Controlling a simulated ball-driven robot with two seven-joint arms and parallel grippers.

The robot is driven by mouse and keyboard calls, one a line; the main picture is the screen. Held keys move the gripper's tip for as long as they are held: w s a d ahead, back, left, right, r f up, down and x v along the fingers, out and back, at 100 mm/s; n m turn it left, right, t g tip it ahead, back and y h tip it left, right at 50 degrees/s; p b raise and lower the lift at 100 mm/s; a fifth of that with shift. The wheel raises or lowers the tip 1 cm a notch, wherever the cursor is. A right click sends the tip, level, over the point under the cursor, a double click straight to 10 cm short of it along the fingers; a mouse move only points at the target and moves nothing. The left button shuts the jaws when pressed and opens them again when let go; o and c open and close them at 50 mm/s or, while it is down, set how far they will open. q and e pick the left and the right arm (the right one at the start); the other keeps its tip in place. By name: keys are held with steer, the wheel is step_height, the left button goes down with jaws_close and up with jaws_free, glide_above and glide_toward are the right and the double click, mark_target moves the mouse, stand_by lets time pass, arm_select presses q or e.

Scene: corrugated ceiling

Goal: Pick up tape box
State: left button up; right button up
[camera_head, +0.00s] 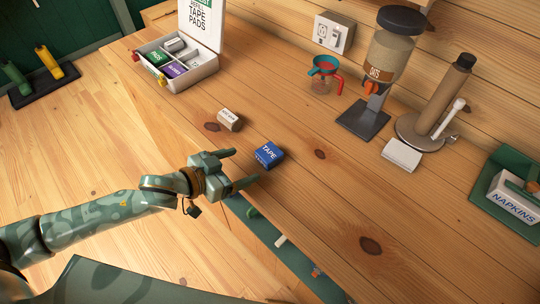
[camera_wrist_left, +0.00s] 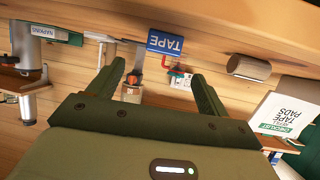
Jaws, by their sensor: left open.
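The tape box (camera_head: 268,154) is a small blue box with white TAPE lettering, lying on the wooden counter near its front edge. My left gripper (camera_head: 245,167) is open and empty, its two fingers pointing at the box from the left and just short of it. In the left wrist view the tape box (camera_wrist_left: 165,43) appears upside down, beyond the tips of the open left gripper (camera_wrist_left: 158,70) and roughly centred between them. My right gripper is in neither view.
A first-aid-style case (camera_head: 205,70) with an upright lid stands at the back left. A dispenser (camera_head: 364,118), paper holder (camera_head: 418,134) and napkin box (camera_head: 514,197) stand right. Counter around the tape box is clear.

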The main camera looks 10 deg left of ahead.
mark_target(263, 156)
arm_select(q)
steer(key=b+x, duration=0.1)
steer(key=x, duration=0.4)
steer(key=shift+w+f, duration=0.1)
steer(key=shift+w, duration=0.15)
steer(key=shift+w+d+f, duration=0.2)
steer(key=shift+w+d, duration=0.1)
steer(key=shift+w, duration=0.05)
steer(key=b+x, duration=0.1)
steer(key=x, duration=0.3)
steer(key=shift+w+a+b, duration=0.1)
steer(key=shift+b, duration=0.2)
steer(key=shift+w+d+f, duration=0.1)
steer(key=shift+w+d, duration=0.15)
steer(key=shift+c, duration=0.9)
steer(key=c, duration=0.9)
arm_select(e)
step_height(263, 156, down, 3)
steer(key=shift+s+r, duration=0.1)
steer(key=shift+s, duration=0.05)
